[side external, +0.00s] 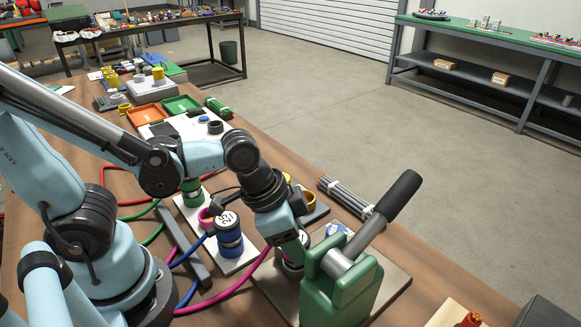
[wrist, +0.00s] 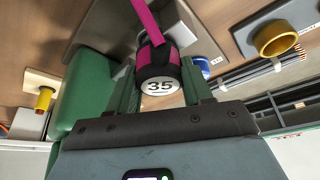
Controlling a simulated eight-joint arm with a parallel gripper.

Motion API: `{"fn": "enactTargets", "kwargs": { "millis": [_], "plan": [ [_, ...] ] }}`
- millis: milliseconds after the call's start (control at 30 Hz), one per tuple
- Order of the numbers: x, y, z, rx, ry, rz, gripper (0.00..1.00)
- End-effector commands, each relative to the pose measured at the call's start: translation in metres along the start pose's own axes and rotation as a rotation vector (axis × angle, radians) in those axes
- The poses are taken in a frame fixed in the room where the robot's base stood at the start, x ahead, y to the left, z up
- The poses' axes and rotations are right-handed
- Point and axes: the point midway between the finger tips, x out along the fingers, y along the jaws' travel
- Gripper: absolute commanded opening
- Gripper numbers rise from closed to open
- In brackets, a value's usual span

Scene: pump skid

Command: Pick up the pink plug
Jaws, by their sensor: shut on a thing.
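The pink plug (wrist: 158,66) has a pink and black body, a white end face marked 35 and a pink hose. In the wrist view it sits between the two green fingers of my gripper (wrist: 160,92), which is shut on it. In the side view my gripper (side external: 293,250) points down close behind the green pump body. The pink hose (side external: 240,292) runs from there to the lower left. The plug itself is mostly hidden in the side view, and I cannot tell whether it touches the plate below.
The green pump body (side external: 345,283) with a black-gripped lever (side external: 398,197) stands close to my gripper. A blue plug (side external: 229,240) marked 25 and a pink ring socket (side external: 206,217) are to its left. A yellow ring (wrist: 276,39) is nearby. Grey rods (side external: 345,196) lie behind.

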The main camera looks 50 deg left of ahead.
Motion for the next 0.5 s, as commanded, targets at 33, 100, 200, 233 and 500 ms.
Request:
{"fn": "enactTargets", "kwargs": {
  "millis": [33,100,200,233,500],
  "plan": [
    [-0.001,0.0,-0.001,0.0,0.001,0.0,0.08],
    [-0.002,0.0,-0.001,0.0,0.001,0.0,0.08],
    [-0.006,0.0,-0.003,0.0,0.001,0.0,0.08],
    [-0.007,0.0,-0.004,0.0,0.001,0.0,0.08],
    [-0.026,0.0,-0.011,0.0,0.0,0.0,0.08]
  ]
}}
